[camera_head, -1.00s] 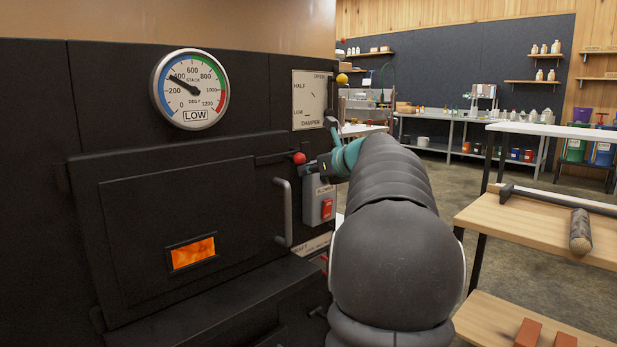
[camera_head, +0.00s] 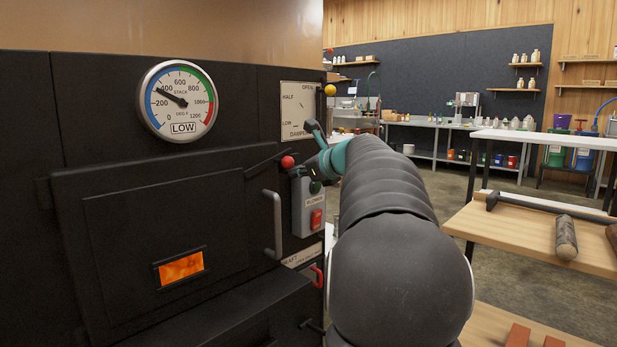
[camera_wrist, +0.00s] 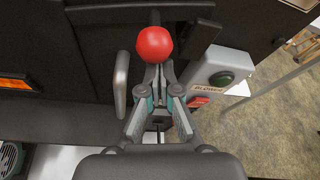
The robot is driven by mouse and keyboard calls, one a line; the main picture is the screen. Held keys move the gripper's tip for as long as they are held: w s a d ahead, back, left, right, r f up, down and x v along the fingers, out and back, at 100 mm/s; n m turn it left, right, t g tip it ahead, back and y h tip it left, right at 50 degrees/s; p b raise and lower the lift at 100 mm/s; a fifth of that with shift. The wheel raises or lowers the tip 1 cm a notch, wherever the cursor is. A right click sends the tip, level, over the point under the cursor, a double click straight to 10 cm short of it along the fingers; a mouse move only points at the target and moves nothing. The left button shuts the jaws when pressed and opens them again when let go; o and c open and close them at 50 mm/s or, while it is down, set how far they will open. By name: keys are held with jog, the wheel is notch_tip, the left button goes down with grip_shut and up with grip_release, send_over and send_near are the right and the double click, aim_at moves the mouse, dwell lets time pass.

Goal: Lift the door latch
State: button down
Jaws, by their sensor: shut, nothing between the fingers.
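The door latch is a black bar (camera_head: 266,159) with a red ball knob (camera_head: 287,162), above the handle side of the black firebox door (camera_head: 160,230). The bar slopes up to the right. In the wrist view, the red knob (camera_wrist: 154,44) is just beyond the fingertips of my gripper (camera_wrist: 157,72). The fingers are shut with nothing between them, and their tips meet or overlap the knob's lower edge. In the head view, my gripper (camera_head: 300,172) is at the knob's right and slightly below it. The exact contact point is hidden.
A grey door handle (camera_head: 275,225) hangs just below the latch. A grey blower switch box (camera_head: 308,205) is close on the right. A stack gauge (camera_head: 177,101) and damper plate (camera_head: 298,110) are above. A wooden bench (camera_head: 520,235) stands right.

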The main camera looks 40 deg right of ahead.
notch_tip(320, 180, up, 6)
jog(key=a+n+t+h+b, duration=0.1)
jog(key=a+n+h, duration=0.1)
jog(key=n, duration=0.3)
jog(key=shift+s+a+b, duration=0.2)
jog(key=shift+b, duration=0.1)
dwell(0.5)
jog(key=d+f+b, duration=0.2)
jog(key=d+f, duration=0.1)
jog(key=v, duration=0.9)
jog(key=shift+s+r+p, duration=0.25)
jog(key=shift+s+p, duration=0.1)
jog(key=shift+p, duration=0.05)
jog(key=shift+a, duration=0.1)
